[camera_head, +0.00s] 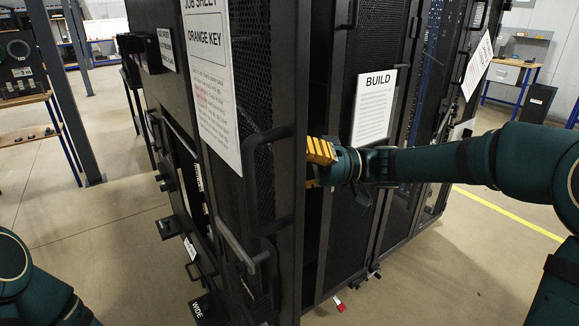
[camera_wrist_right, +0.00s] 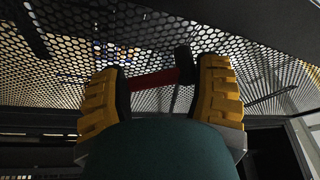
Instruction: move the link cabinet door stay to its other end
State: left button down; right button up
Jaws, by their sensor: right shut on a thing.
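My right gripper (camera_head: 318,160) reaches in from the right behind the edge of an open black perforated cabinet door (camera_head: 262,100). In the right wrist view my gripper (camera_wrist_right: 158,82) has its two yellow fingers closed on a short red bar (camera_wrist_right: 155,78) with a black end piece, which looks like the door stay. A dark rod runs from the black end toward the perforated panel (camera_wrist_right: 130,45); whether its far end is attached cannot be told. The head view hides the stay behind the door and gripper. My left gripper is out of view; only part of that arm shows at lower left.
A black handle (camera_head: 266,150) stands out from the door near its edge. A sheet marked BUILD (camera_head: 374,108) hangs on the rack to the right. A workbench (camera_head: 25,95) stands at far left. Open floor (camera_head: 430,285) lies in front at right.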

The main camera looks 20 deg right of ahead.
jog(key=shift+w+f+n, duration=0.2)
jog(key=shift+f+n, duration=0.1)
jog(key=shift+n, duration=0.4)
jog(key=shift+y, duration=0.3)
jog(key=o, duration=1)
jog(key=shift+c, duration=0.2)
jog(key=shift+o, duration=0.5)
jog(key=shift+w, duration=0.2)
jog(key=v, duration=1.2)
jog(key=shift+r, duration=0.15)
